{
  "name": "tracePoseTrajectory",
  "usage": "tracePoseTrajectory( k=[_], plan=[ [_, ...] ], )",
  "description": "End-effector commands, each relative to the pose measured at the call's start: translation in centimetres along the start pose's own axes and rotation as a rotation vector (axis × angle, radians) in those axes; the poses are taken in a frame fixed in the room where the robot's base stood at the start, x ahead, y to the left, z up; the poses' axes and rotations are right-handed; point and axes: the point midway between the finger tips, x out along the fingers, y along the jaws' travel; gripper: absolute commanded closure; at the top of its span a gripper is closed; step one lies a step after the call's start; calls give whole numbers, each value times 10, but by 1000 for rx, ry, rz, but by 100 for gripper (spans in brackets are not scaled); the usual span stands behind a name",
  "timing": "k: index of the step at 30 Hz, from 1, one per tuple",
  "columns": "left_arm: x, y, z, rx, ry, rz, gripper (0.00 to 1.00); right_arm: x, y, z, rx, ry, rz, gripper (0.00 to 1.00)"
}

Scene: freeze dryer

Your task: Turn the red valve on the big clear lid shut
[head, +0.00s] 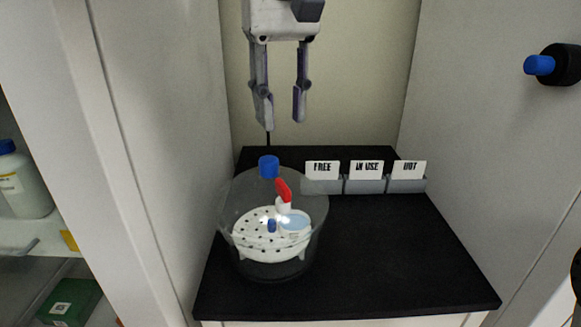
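The big clear lid (236,195) covers a round vessel on the left part of a black bench top. The red valve (283,189) is on the lid, right of its blue cap (269,167). Its handle stands up, tilted slightly to the left, above a white fitting (285,207). My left gripper (281,112) hangs from the top of the picture with its two fingers apart and nothing between them. In the picture it is above the red valve and apart from it. My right gripper is not in view.
Three grey bins (364,186) with cards "FREE", "IN USE" and "OUT" stand at the back of the black bench (400,260). The bench's front right is clear. Pale walls close both sides. A black fitting with a blue end (540,65) juts from the right wall.

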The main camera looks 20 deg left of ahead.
Motion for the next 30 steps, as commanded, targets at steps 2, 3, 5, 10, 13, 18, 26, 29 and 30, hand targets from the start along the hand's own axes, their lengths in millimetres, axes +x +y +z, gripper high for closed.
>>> tracePoseTrajectory(
  k=[2,3,5,10,13,18,26,29,30],
  plan=[
    [13,-2,3,5,-1,0,70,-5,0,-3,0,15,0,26],
    [23,-2,2,4,0,0,70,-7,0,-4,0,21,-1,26],
    [40,-2,3,6,0,0,70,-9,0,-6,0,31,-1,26],
    [82,-1,2,6,0,1,70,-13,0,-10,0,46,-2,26],
    [98,-1,2,5,1,1,70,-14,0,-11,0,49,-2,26],
    [111,-1,1,5,1,2,70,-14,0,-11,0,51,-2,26],
    [112,0,1,5,1,1,81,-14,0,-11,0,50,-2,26],
    [112,0,1,5,1,1,100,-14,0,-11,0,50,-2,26],
    [112,0,1,5,1,1,100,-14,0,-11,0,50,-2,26]
  ],
)
